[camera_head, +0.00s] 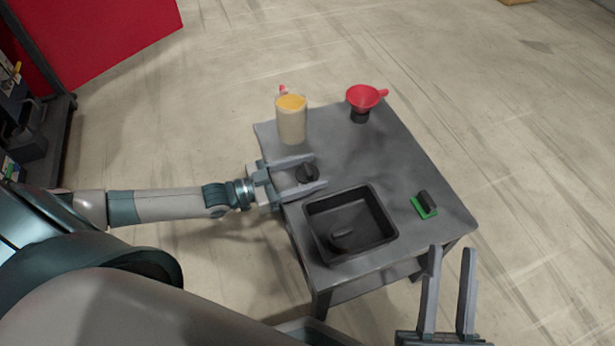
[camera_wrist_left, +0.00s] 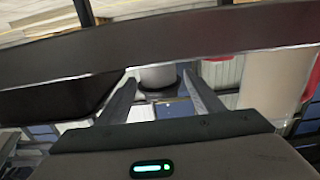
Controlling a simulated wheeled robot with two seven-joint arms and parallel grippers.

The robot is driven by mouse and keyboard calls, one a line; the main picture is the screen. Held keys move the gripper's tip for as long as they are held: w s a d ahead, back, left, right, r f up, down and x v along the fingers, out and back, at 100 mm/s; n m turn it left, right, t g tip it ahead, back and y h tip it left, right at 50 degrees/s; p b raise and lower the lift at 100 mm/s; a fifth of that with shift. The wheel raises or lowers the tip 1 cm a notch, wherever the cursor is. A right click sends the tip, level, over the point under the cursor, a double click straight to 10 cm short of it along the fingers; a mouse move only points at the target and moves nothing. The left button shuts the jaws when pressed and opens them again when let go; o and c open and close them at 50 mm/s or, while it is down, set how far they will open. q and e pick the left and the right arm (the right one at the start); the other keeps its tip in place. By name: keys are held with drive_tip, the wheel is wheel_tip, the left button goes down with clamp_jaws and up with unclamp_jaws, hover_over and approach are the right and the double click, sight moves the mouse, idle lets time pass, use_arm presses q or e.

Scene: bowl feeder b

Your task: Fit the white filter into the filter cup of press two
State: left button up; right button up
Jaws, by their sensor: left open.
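My left gripper (camera_head: 320,171) is open, low over the left side of the grey table. A small dark round piece (camera_head: 307,173) with a knob on top lies between its fingers, not clearly touched. In the left wrist view a pale grey round thing (camera_wrist_left: 157,76) shows between the open fingertips; I cannot tell what it is. My right gripper (camera_head: 452,252) is open and empty, in front of the table's right corner. I cannot make out a white filter, or which thing is the filter cup of press two.
On the table (camera_head: 375,150) stand a tall container with a yellow-orange top (camera_head: 292,122), a red funnel (camera_head: 362,97) on a dark base, a black tray (camera_head: 380,240) holding a dark piece, and a green block (camera_head: 422,208) with a dark piece on it. The table's middle is clear.

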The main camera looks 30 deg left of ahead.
use_arm(q)
drive_tip(key=shift+x, duration=1.25)
drive_tip(key=shift+w+d, duration=0.25)
drive_tip(key=shift+w, duration=0.05)
drive_tip(key=shift+w+d, duration=0.15)
use_arm(e)
drive_tip(key=shift+d+r+t, duration=0.2)
drive_tip(key=shift+r+t, duration=0.1)
drive_tip(key=shift+r, duration=0.2)
drive_tip(key=shift+d+r+t, duration=0.15)
drive_tip(key=shift+r+t, duration=0.15)
drive_tip(key=shift+r, duration=0.15)
use_arm(q)
drive_tip(key=shift+c, duration=0.5)
use_arm(e)
drive_tip(key=shift+f, duration=0.1)
use_arm(q)
drive_tip(key=c, duration=0.8)
use_arm(e)
drive_tip(key=shift+f, duration=0.2)
